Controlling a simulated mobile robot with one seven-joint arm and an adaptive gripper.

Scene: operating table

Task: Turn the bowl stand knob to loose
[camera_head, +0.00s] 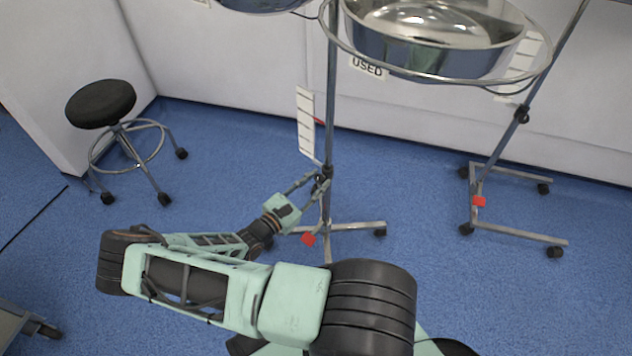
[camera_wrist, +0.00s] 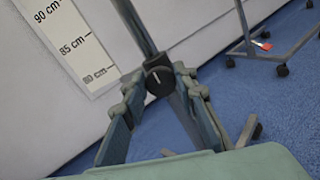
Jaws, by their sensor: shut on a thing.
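The bowl stand (camera_head: 331,95) has an upright metal pole on a wheeled base, with a ring above holding a steel bowl (camera_head: 430,22) labelled USED. Its black knob (camera_wrist: 159,81) sits on the pole and has a white line on its face. In the head view the knob is small and partly hidden by the fingers. My gripper (camera_wrist: 159,78) has one finger on each side of the knob and is shut on it. It also shows at the pole in the head view (camera_head: 317,178).
A white height scale (camera_wrist: 72,45) stands left of the pole. A second wheeled stand (camera_head: 520,116) is at right, and a black stool (camera_head: 101,103) at left. White walls close off the back. Blue floor (camera_head: 420,200) is clear between the stands.

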